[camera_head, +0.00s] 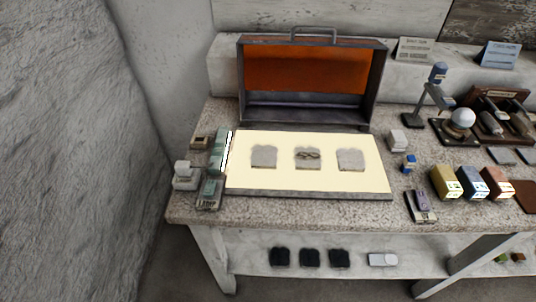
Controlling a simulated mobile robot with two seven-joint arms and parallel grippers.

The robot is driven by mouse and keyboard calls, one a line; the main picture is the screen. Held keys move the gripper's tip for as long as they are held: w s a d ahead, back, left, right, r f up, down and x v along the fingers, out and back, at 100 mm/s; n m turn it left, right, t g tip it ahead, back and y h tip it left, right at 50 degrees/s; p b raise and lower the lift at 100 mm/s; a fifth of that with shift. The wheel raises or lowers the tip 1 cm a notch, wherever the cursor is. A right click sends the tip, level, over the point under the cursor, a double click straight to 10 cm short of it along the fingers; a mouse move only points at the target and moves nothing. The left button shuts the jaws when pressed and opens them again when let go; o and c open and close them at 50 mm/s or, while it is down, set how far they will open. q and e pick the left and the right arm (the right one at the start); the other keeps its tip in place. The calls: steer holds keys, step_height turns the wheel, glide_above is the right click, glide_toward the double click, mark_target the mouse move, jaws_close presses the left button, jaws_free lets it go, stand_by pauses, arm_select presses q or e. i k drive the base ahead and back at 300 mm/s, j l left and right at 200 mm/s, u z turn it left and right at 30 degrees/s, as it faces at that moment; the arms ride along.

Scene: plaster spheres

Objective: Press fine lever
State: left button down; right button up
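I cannot tell for sure which part is the fine lever. A small device with a purple top (421,202) sits at the table's front edge, right of the cream panel. A grey-green device (209,194) sits at the front left corner, beside the panel. A stand with a blue top (437,76) rises at the back right, next to a white sphere (464,117) on a dark base. Labels on these are too small to read. Neither of my grippers is in view.
A lit cream panel (300,182) holds three grey pieces, the middle one with dark marks. An open metal case with an orange lining (305,70) stands behind it. Yellow, blue and orange boxes (446,183) stand at right. A lower shelf (352,256) holds dark blocks. A rough wall is at left.

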mark_target(501, 115)
steer(key=z, duration=1.55)
